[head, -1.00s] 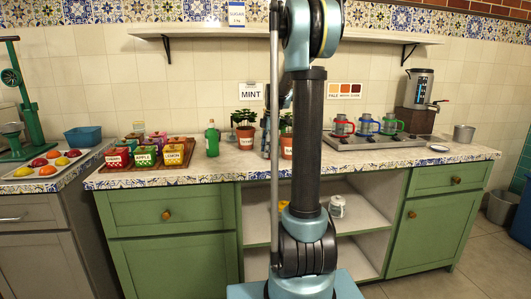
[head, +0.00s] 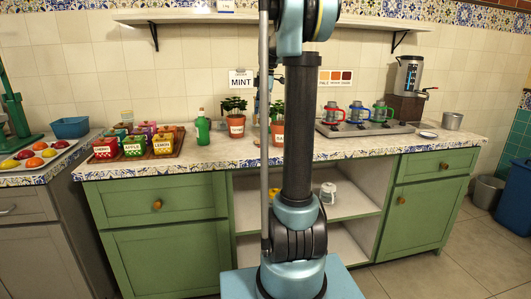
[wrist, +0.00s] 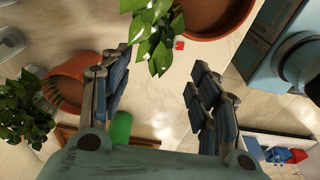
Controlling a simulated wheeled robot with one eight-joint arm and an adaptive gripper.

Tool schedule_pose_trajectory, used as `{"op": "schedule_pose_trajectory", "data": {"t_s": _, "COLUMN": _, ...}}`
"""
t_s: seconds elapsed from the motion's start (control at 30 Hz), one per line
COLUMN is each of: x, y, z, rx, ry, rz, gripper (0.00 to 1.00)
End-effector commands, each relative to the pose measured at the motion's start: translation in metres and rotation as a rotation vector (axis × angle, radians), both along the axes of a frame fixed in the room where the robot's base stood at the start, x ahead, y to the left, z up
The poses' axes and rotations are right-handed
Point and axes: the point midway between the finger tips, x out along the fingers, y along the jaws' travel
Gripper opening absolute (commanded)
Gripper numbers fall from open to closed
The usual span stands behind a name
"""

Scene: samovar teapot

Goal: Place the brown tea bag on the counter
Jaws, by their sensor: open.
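I cannot make out a brown tea bag in either view. In the wrist view, one terracotta pot (wrist: 210,15) is at the top and another (wrist: 72,80) is at the left. A small red piece (wrist: 179,45) lies on the counter near the upper pot; I cannot tell what it is. In the head view, the counter (head: 345,148) runs across the middle, and my arm hides part of it and most of my gripper.
Jars (head: 133,146) stand on a wooden tray at the left, beside a green bottle (head: 203,130). A stove (head: 365,128) with several kettles and a samovar (head: 409,76) are at the right. Two potted plants stand mid-counter. Clear counter lies along the front edge.

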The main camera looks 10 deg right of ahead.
Motion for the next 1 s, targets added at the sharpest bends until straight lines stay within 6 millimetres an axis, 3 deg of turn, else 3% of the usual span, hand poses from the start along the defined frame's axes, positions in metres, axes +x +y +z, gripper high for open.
{"op": "schedule_pose_trajectory", "data": {"t_s": 0.17, "x": -0.019, "y": 0.003, "z": -0.002, "rx": -0.005, "ry": -0.001, "rz": -0.061, "gripper": 0.56}}
{"op": "schedule_pose_trajectory", "data": {"t_s": 0.47, "x": -0.105, "y": 0.011, "z": -0.023, "rx": -0.026, "ry": -0.007, "rz": -0.366, "gripper": 0.56}}
{"op": "schedule_pose_trajectory", "data": {"t_s": 0.77, "x": -0.195, "y": 0.016, "z": -0.063, "rx": -0.03, "ry": -0.02, "rz": -0.703, "gripper": 0.56}}
{"op": "schedule_pose_trajectory", "data": {"t_s": 1.0, "x": -0.262, "y": 0.019, "z": -0.11, "rx": -0.019, "ry": -0.036, "rz": -0.976, "gripper": 0.56}}
